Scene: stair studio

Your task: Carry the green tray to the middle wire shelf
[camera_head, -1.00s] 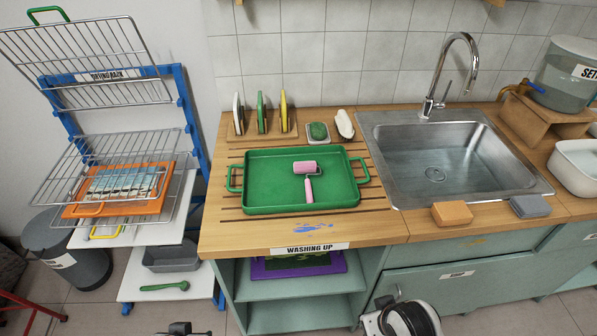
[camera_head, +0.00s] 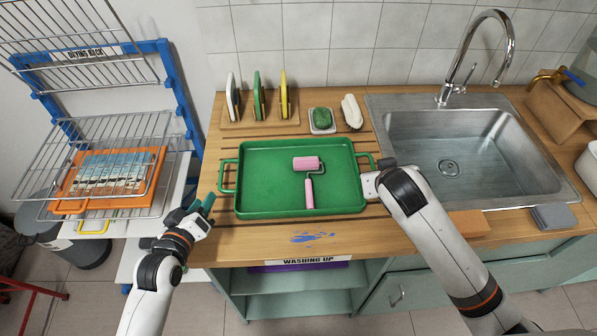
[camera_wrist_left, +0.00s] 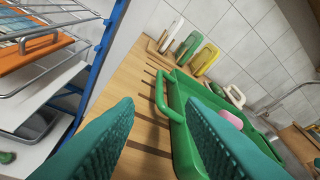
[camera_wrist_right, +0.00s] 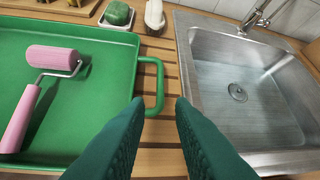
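The green tray (camera_head: 270,205) lies flat on the wooden counter with a pink roller (camera_head: 308,170) on it. It has a loop handle at each short side. My left gripper (camera_head: 206,203) is open and empty, a little in front of and left of the left handle (camera_wrist_left: 161,98). My right gripper (camera_wrist_right: 160,105) is open at the right handle (camera_wrist_right: 157,85), its fingertips close to it; contact is unclear. In the head view my wrist hides these fingers. The rack's wire shelves stand at left; a middle one (camera_head: 150,128) sits below the raised top one (camera_head: 75,65).
An orange tray (camera_head: 68,206) with a print is on the rack, behind wires. The blue rack frame (camera_head: 178,95) stands left of the counter. Upright boards (camera_head: 257,95), a green sponge dish (camera_head: 321,120) and the sink (camera_head: 450,165) surround the tray.

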